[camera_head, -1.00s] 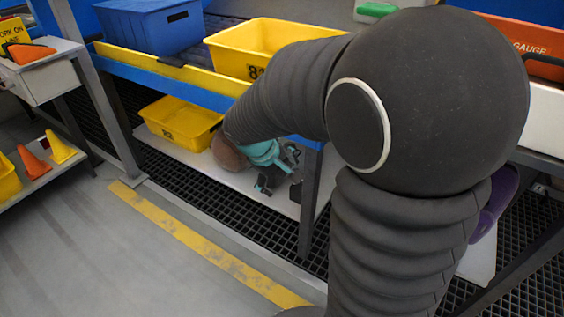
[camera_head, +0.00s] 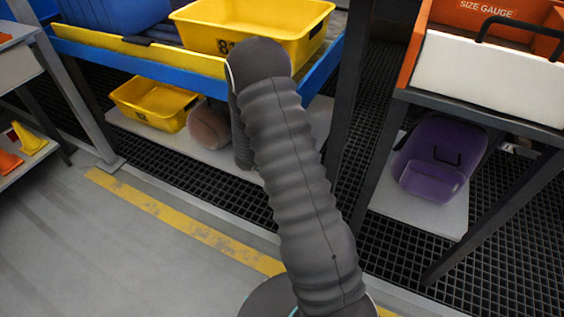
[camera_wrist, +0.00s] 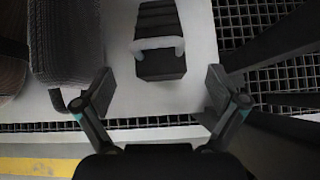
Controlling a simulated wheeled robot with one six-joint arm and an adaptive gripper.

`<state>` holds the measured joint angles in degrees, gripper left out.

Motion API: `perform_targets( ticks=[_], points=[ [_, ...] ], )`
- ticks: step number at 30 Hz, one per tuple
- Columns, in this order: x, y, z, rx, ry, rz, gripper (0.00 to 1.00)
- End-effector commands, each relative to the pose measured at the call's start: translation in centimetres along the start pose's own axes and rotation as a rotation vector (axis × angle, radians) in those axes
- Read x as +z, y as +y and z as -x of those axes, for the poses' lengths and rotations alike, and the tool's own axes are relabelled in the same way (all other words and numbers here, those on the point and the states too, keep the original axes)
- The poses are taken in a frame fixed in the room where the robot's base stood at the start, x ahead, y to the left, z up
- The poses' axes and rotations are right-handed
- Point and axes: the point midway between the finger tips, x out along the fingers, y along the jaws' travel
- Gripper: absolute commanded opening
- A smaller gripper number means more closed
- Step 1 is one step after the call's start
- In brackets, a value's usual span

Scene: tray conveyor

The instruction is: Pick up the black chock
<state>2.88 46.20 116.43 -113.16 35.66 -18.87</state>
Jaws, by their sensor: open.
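The black chock (camera_wrist: 161,66) is a dark ridged block with a pale looped band across it. My gripper (camera_wrist: 159,90) is open and empty. Its two fingers stand apart, left and right of the chock's line, with the chock just ahead of and between them. I cannot tell the height gap. In the head view my arm hides the chock and the gripper.
A grey textured item (camera_wrist: 65,42) lies close left of the chock, with a brown bag (camera_head: 209,125) beyond it. The lower shelf (camera_wrist: 205,40) ends at dark grating. A yellow bin (camera_head: 155,104) stands left, a yellow tub (camera_head: 300,28) above. A purple bag (camera_head: 432,158) lies right.

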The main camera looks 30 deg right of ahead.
Motion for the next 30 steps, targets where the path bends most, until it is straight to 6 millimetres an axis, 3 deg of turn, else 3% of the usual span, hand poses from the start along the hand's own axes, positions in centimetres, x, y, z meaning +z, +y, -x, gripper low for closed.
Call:
perform_targets(
  ticks=[6,22,30],
  points=[
    [-0.7,-0.9,-1.7,0.000,0.001,0.073,0.96],
    [-0.1,-0.1,-7.6,0.000,0.000,0.071,0.96],
    [-0.1,0.0,-8.4,0.002,0.000,0.071,0.96]
  ],
)
